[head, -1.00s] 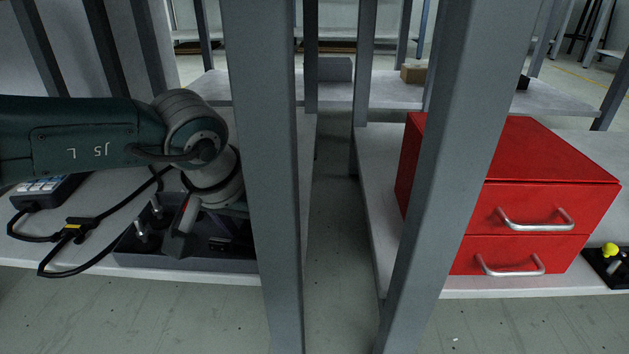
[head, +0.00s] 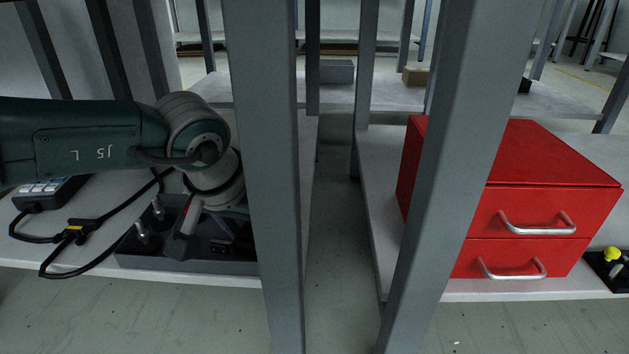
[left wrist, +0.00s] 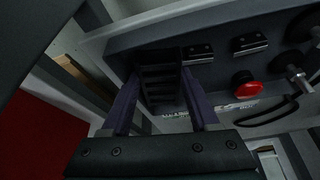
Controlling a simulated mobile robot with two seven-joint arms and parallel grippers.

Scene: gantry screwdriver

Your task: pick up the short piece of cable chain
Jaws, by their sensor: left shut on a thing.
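The short piece of cable chain (left wrist: 161,88) is black with ladder-like links. In the left wrist view it lies between the two purple fingers of my left gripper (left wrist: 160,74), which is shut on it. In the head view my left gripper (head: 222,230) reaches down into a dark grey tray (head: 185,264) on the left shelf. The chain is hard to make out there, in the shadow behind the tray wall and the post. My right gripper is in neither view.
A thick grey post (head: 265,180) stands right beside the gripper and hides the tray's right end. The tray also holds metal pins and a red-marked part. Black cables (head: 100,218) lie to its left. A red drawer cabinet (head: 540,200) stands across the gap.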

